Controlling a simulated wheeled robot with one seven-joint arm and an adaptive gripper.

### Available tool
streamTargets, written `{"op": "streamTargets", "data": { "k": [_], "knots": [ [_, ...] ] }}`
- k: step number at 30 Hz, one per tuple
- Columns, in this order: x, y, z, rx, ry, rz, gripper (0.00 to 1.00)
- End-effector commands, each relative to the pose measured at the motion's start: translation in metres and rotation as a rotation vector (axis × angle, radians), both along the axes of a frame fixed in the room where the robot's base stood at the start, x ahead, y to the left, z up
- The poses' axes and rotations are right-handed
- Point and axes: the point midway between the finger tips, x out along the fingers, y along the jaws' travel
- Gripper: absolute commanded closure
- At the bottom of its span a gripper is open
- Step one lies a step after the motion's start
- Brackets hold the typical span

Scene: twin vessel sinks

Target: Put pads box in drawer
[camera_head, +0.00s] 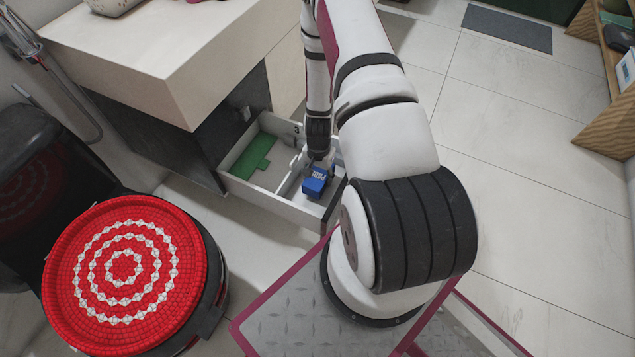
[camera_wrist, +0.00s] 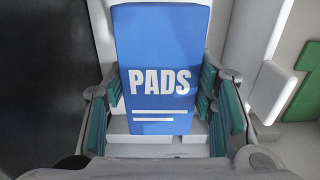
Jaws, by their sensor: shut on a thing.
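The pads box (camera_head: 315,183) is a blue box with white lettering. In the wrist view the box (camera_wrist: 160,72) stands between my two fingers, its "PADS" face toward the camera. My gripper (camera_wrist: 163,100) is shut on it. In the head view my gripper (camera_head: 322,160) is over the right compartment of the open drawer (camera_head: 257,199), with the box at or inside that compartment. I cannot tell whether the box touches the drawer floor. The drawer is pulled out from under the white counter. My arm partly hides its right end.
A green piece (camera_head: 254,156) lies in the drawer's left compartment; it also shows in the wrist view (camera_wrist: 305,88). A red-topped round bin (camera_head: 125,272) stands front left. The white counter (camera_head: 165,55) overhangs the drawer's back. Wooden shelves (camera_head: 612,125) stand far right; tiled floor between is clear.

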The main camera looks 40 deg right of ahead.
Motion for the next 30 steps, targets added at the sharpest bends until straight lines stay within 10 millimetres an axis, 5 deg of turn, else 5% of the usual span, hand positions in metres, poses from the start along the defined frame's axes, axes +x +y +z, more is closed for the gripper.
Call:
{"op": "streamTargets", "data": {
  "k": [9, 20, 21, 23, 30],
  "knots": [
    [0.0, 0.0, -0.037, 0.0, 0.0, 0.0, 0.78],
    [0.0, 0.0, -0.039, 0.0, 0.0, 0.0, 0.78],
    [0.0, 0.0, -0.039, 0.0, 0.0, 0.0, 0.44],
    [0.0, 0.0, -0.039, 0.0, 0.0, 0.0, 0.31],
    [0.0, 0.0, -0.038, 0.0, 0.0, 0.0, 0.29]
  ]
}}
